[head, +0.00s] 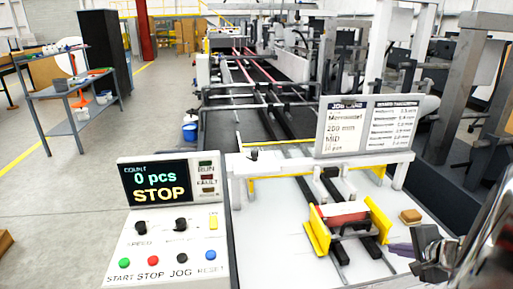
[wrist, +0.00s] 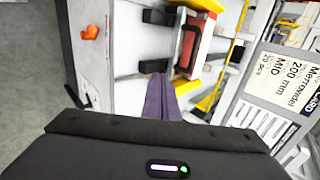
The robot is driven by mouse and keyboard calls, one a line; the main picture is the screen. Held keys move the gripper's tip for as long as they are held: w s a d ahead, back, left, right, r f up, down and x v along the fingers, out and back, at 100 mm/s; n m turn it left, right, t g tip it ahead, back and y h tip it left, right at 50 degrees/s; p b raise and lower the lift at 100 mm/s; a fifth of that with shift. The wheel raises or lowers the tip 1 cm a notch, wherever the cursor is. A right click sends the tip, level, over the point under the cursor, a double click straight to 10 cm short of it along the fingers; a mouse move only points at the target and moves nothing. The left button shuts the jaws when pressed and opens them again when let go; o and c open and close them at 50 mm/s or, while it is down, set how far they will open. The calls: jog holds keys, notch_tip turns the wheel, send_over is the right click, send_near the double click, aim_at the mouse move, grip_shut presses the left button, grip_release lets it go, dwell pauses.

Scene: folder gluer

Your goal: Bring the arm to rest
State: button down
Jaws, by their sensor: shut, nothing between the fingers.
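My gripper (wrist: 160,80) shows in the wrist view with its two purple fingers pressed together and nothing between them. In the head view my gripper (head: 393,248) is at the lower right, its fingers pointing left, just right of the feeder's yellow guides. My arm reaches in from the right edge, and most of it is out of frame. A red and white block (head: 347,218) sits between the yellow guides (head: 317,232). The red block also shows in the wrist view (wrist: 200,40), beyond the fingertips. I cannot tell the fingers' height above the white table (head: 280,262).
The control panel (head: 165,225) reads "0 pcs" and "STOP". A job card board (head: 367,126) stands behind the feeder. Grey machine posts (head: 450,85) rise at right. Open floor (head: 60,190) lies left, beside a shelf cart (head: 75,95).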

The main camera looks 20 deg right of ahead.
jog(key=s+a+n+g+y, duration=0.15)
jog(key=a+n, duration=0.25)
jog(key=a, duration=0.5)
jog(key=s+a+n+g+y, duration=0.1)
jog(key=s+a+n+g, duration=0.2)
jog(key=a, duration=0.5)
jog(key=s+a+r+n, duration=0.1)
jog(key=a+r+n, duration=0.2)
jog(key=a, duration=0.3)
jog(key=a+r+n+h, duration=0.1)
jog(key=a+r+n, duration=0.3)
jog(key=a, duration=0.3)
jog(key=s+a+r+n, duration=0.1)
jog(key=a+r+n, duration=0.2)
jog(key=a+n, duration=0.2)
jog(key=shift+s+a+r+t, duration=0.2)
jog(key=shift+s+a+t, duration=0.15)
jog(key=shift+a, duration=0.85)
jog(key=shift+w, duration=0.1)
